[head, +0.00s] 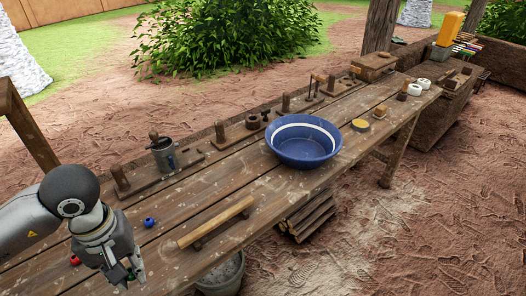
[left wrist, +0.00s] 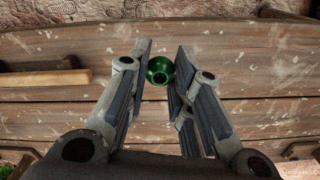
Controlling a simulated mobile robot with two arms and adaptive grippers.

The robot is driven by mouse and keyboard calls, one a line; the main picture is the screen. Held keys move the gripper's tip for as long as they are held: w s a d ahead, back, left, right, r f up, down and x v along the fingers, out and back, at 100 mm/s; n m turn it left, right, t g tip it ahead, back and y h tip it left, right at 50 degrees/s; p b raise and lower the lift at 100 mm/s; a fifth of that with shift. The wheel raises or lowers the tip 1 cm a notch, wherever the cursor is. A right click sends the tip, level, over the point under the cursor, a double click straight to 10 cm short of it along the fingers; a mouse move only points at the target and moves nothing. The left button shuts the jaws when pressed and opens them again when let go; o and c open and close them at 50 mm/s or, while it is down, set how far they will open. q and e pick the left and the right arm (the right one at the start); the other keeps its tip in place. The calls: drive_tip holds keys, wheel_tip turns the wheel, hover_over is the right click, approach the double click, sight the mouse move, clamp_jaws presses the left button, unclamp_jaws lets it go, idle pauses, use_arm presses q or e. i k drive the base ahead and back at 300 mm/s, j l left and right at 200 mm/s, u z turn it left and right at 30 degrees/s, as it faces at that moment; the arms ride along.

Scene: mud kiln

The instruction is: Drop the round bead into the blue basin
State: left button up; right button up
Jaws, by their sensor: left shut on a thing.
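A round green bead (left wrist: 160,78) with a dark hole sits between the fingertips of my left gripper (left wrist: 161,62) in the left wrist view. The left gripper (head: 124,279) is shut on it, over the near left part of the table in the head view; there only a little green shows at the fingers. The blue basin (head: 304,151), with a white band inside, stands on the table to the right, well apart from the gripper. Its inside looks empty. My right gripper is in neither view.
A blue bead (head: 149,222) and a red bead (head: 74,260) lie near my left gripper. A wooden bar (head: 216,222) lies between gripper and basin. A metal can (head: 163,154) and wooden stands line the back edge. Yellow pieces (head: 360,125) lie right of the basin.

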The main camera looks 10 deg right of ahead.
sight(297, 153)
drive_tip(key=i+l+z, duration=0.1)
drive_tip(key=l, duration=0.25)
drive_tip(key=i+l+z, duration=0.15)
drive_tip(key=l, duration=0.2)
drive_tip(key=i+l+z, duration=0.1)
drive_tip(key=i+l, duration=0.15)
drive_tip(key=l, duration=0.1)
